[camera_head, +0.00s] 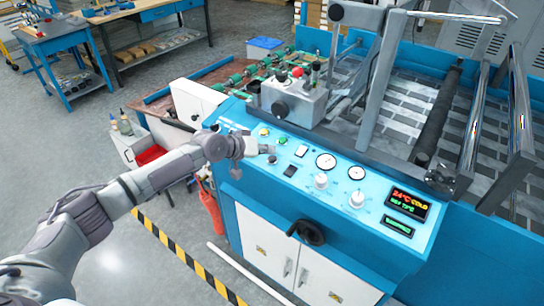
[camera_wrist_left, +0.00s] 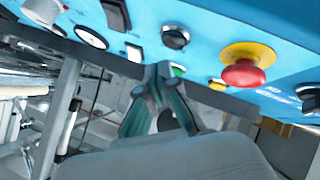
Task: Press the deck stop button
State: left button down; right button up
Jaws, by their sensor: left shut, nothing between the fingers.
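My left gripper (camera_head: 268,149) is over the left part of the blue control panel (camera_head: 335,215), its closed fingers empty. In the left wrist view the fingertips (camera_wrist_left: 158,72) are close to the panel, near a green button (camera_wrist_left: 178,70); I cannot tell if they touch it. A red mushroom button on a yellow base (camera_wrist_left: 243,72) sits to the right of the fingers, apart from them. A small yellow button (camera_wrist_left: 217,85) lies between. No readable label shows which one is the deck stop. My right gripper is out of view.
The panel also carries gauges (camera_head: 325,161), white knobs (camera_head: 321,181) and a lit display (camera_head: 408,204). A grey box (camera_head: 294,102) with a red-topped control stands behind the gripper.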

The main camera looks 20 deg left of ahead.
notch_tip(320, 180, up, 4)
jog(key=p, duration=0.3)
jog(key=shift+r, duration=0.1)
dwell(0.6)
